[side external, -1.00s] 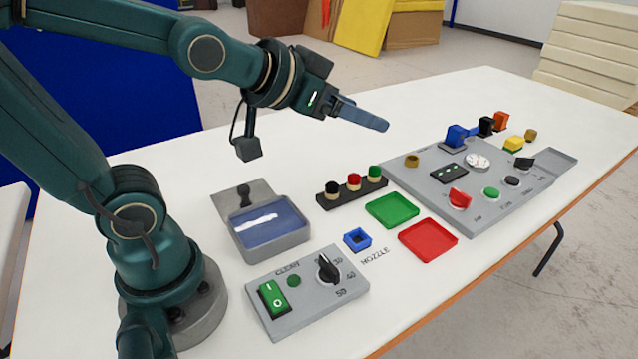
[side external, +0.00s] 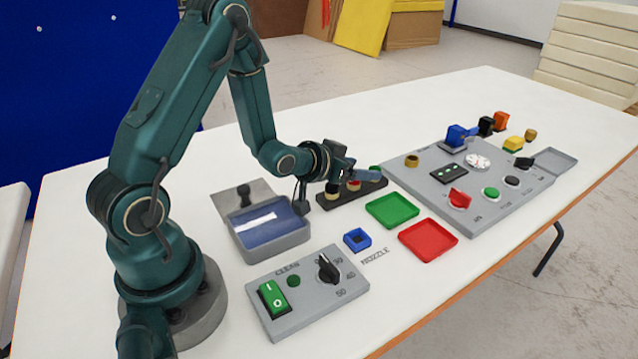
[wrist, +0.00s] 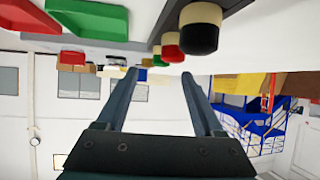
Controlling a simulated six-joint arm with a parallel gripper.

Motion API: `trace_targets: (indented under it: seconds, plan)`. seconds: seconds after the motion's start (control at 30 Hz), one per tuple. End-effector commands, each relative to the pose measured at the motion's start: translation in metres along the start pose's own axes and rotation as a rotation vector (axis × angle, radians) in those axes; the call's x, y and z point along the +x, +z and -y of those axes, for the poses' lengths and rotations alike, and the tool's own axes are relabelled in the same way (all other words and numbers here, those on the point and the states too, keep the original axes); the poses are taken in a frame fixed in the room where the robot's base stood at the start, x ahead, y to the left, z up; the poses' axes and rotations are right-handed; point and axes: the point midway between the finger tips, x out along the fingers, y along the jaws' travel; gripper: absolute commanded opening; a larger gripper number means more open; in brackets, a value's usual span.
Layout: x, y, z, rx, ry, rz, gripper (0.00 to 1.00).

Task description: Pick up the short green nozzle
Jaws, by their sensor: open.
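The short green nozzle (side external: 375,169) stands at the right end of a black rack (side external: 322,202). The wrist view appears upside down; there the green nozzle (wrist: 158,58) is small, beyond the red nozzle (wrist: 172,50) and the black nozzle (wrist: 200,30). My gripper (wrist: 159,74) is open and empty, with its fingers lying nearly level. I cannot tell how far the fingertips are from the green nozzle.
A green tray (side external: 393,211) and a red tray (side external: 428,241) lie in front of the rack. A blue square socket (side external: 357,239), a grey switch panel (side external: 330,297) and an open grey box (side external: 275,248) stand nearer. A large control panel (side external: 430,190) is to the right.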

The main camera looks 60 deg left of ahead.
Motion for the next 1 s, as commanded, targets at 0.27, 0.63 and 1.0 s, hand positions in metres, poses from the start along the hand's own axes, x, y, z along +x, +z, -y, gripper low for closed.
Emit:
trace_targets:
  seconds: [0.27, 0.63, 1.0]
  plan:
    - [0.025, 0.001, 0.002, -0.003, -0.004, 0.002, 0.69]
    - [0.049, 0.001, 0.002, -0.003, -0.004, 0.003, 0.69]
    - [0.050, 0.000, 0.002, -0.003, -0.004, 0.003, 0.27]
